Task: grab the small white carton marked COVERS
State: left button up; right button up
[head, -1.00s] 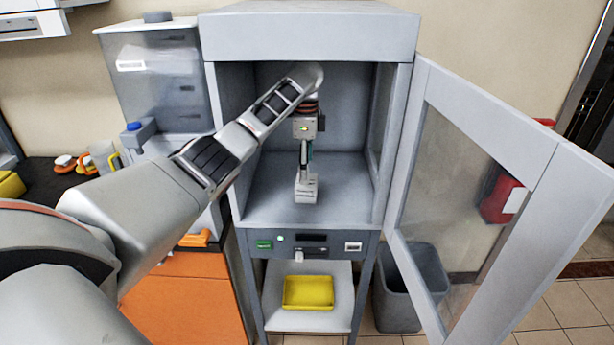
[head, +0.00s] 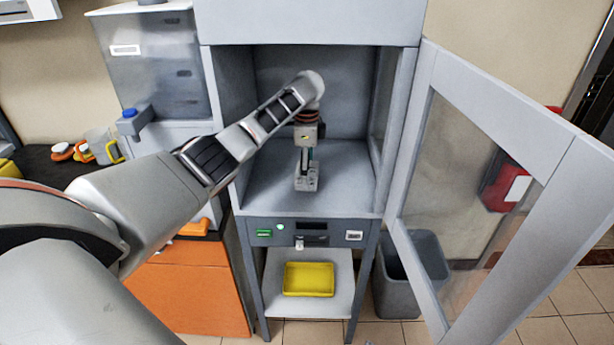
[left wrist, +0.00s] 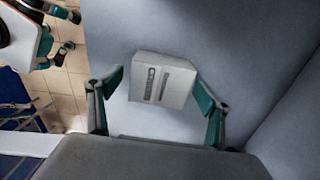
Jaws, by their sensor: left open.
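The small white carton (head: 308,185) stands on the floor of the open grey cabinet, partly hidden behind my left gripper in the head view. In the left wrist view the carton (left wrist: 165,82) shows dark print on one face, too blurred to read surely. My left gripper (head: 306,165) points down over the carton from above. In the left wrist view its green-tipped fingers (left wrist: 160,88) are open, one on each side of the carton, with a gap at both sides. My right gripper is not in view.
The cabinet's glazed door (head: 470,190) stands open at the right. The cabinet's side walls (head: 232,120) flank my arm. A yellow tray (head: 308,280) lies on the shelf below, and a grey bin (head: 410,275) stands beside it. The cabinet floor around the carton is clear.

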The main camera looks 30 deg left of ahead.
pick_arm(q)
jog(key=c, duration=1.2)
jog(key=shift+r, duration=0.15)
